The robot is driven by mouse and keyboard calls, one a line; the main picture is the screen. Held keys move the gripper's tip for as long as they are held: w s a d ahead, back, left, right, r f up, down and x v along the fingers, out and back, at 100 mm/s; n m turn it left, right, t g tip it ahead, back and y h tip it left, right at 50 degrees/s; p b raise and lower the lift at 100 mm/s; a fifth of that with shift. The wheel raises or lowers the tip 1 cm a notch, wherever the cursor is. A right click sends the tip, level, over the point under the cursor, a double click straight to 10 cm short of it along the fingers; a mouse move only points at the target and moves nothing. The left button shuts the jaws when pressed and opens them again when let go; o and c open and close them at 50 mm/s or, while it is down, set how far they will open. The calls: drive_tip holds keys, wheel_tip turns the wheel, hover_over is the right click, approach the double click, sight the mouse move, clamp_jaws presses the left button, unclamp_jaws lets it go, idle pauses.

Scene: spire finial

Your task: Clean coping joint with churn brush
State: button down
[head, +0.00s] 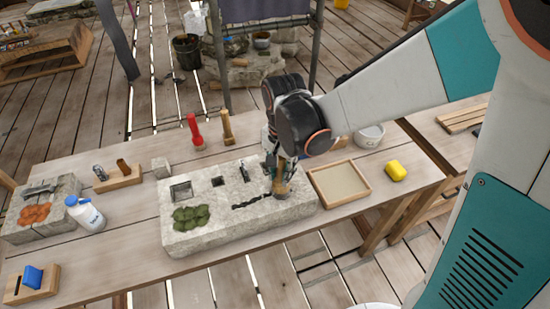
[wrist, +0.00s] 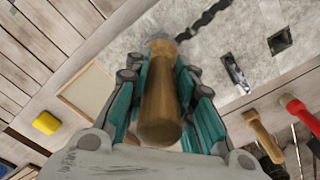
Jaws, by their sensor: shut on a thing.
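My gripper (head: 279,172) is shut on the wooden-handled churn brush (head: 281,189). It is over the right end of the pale stone coping block (head: 235,230). In the wrist view the brush handle (wrist: 160,105) lies between the teal finger pads, and its head is over the stone. The coping joint (head: 252,201) is a jagged dark line in the top face. In the wrist view the joint (wrist: 208,18) runs up from beside the brush head. The bristle tip is hidden, so I cannot tell whether it touches the stone.
Green moss (head: 190,218) and square recesses are on the block. A wooden tray (head: 340,183) and a yellow sponge (head: 396,171) are to its right. A red-handled tool (head: 195,131) and a wooden-handled tool (head: 228,127) stand behind. A white bottle (head: 86,214) is left.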

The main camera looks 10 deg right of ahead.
drive_tip(key=shift+d, duration=0.25)
drive_tip(key=shift+d, duration=0.1)
drive_tip(key=shift+w+d+f, duration=0.1)
drive_tip(key=shift+w+d, duration=0.05)
drive_tip(key=shift+d, duration=0.55)
drive_tip(key=shift+w+d, duration=0.15)
drive_tip(key=shift+d, duration=0.5)
wheel_tip(320, 180, up, 7)
drive_tip(key=p, duration=0.4)
drive_tip(key=shift+p, duration=0.3)
